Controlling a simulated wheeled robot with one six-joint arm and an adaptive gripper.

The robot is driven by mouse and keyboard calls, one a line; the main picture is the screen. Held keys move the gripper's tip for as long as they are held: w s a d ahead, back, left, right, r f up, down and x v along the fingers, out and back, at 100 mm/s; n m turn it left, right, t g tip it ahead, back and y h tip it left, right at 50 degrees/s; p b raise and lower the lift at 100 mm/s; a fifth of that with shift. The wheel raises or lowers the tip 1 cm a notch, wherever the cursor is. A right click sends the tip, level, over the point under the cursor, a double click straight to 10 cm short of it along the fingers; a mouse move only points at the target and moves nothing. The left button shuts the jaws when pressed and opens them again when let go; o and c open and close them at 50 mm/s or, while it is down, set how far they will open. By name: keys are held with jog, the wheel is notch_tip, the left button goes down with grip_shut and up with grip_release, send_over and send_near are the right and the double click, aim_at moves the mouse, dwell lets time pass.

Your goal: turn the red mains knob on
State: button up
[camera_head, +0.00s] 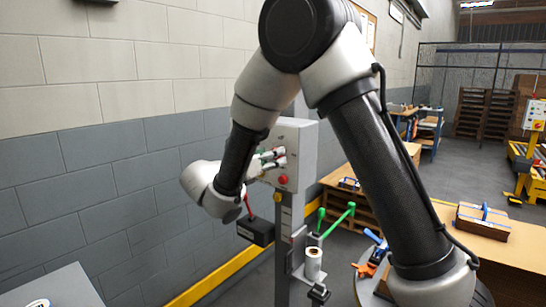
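A grey control box (299,141) stands on a post in front of the block wall, in the middle of the head view. A round red part (283,180) shows low on its front face; I cannot tell for certain whether it is the mains knob or which way it is set. My gripper (275,160) is close to the front face, just above and left of the red part. My arm hides much of the gripper, and small green and red details blur in with its fingers. I cannot tell whether it touches anything or how far it is open.
A dark box (256,231) with a red handle hangs left of the post, beneath my wrist. Green handles (338,218) and a white roll (313,264) are right of the post. A brown-topped table (480,241) stands at the right. Open floor lies behind.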

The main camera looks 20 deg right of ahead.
jog(key=shift+x, duration=0.95)
jog(key=c, duration=1)
jog(key=shift+m, duration=8.9)
